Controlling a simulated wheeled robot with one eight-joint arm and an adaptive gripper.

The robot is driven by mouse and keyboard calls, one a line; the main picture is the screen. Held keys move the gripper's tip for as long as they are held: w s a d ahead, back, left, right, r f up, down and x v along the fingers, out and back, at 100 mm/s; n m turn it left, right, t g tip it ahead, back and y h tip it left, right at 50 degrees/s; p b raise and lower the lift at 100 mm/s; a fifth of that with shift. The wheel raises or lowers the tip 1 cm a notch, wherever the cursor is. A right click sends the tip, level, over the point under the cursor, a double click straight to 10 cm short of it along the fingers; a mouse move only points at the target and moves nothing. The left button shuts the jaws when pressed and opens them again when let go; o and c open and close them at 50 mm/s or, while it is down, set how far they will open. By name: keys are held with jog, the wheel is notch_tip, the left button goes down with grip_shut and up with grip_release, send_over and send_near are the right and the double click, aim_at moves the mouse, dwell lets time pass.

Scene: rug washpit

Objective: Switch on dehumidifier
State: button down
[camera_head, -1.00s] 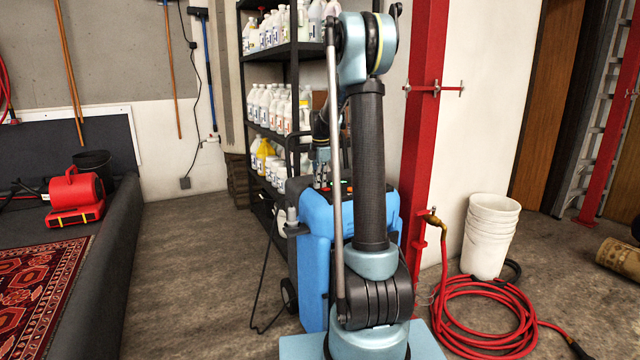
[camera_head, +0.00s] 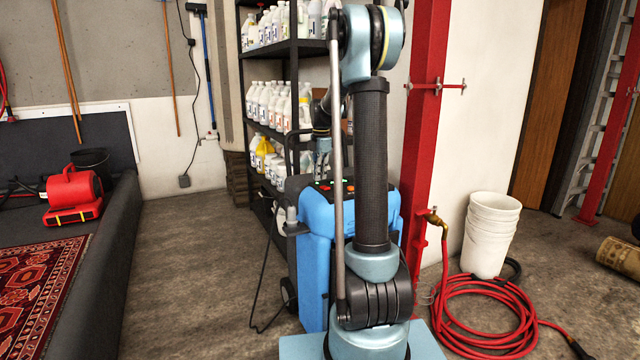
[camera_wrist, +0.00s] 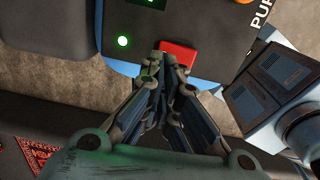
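The dehumidifier (camera_head: 316,235) is a blue upright cabinet on wheels with a dark top panel, partly hidden behind my arm in the head view. In the wrist view its panel (camera_wrist: 205,22) has a red rectangular switch (camera_wrist: 178,52), a lit round green lamp (camera_wrist: 123,41), a second green glow at the top edge and part of an orange control. My gripper (camera_wrist: 172,68) is shut and empty, its fingertips together right at the red switch's near edge. I cannot tell whether they touch it. In the head view my gripper (camera_head: 322,174) is above the panel.
A black shelf (camera_head: 268,130) of bottles stands behind the dehumidifier, and a red post (camera_head: 424,130) to its right. A coiled red hose (camera_head: 485,315) and stacked white buckets (camera_head: 490,235) are at the right. The floor (camera_head: 200,260) to the left is clear.

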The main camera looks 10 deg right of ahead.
notch_tip(320, 180, up, 10)
jog(key=w, duration=0.2)
jog(key=s+m, duration=0.5)
jog(key=s, duration=0.9)
jog(key=s+f+m, duration=0.5)
jog(key=s+f, duration=0.2)
jog(key=s, duration=0.3)
jog(key=s+d+f+m+t, duration=0.1)
jog(key=s+f+m, duration=0.5)
jog(key=s, duration=0.5)
jog(key=s+f+m, duration=0.5)
jog(key=s+f, duration=0.2)
jog(key=s, duration=0.4)
jog(key=shift+s+d+f+t, duration=0.2)
jog(key=shift+d+f+t, duration=0.1)
jog(key=shift+t, duration=0.1)
jog(key=shift+w+f, duration=0.2)
jog(key=shift+w, duration=0.25)
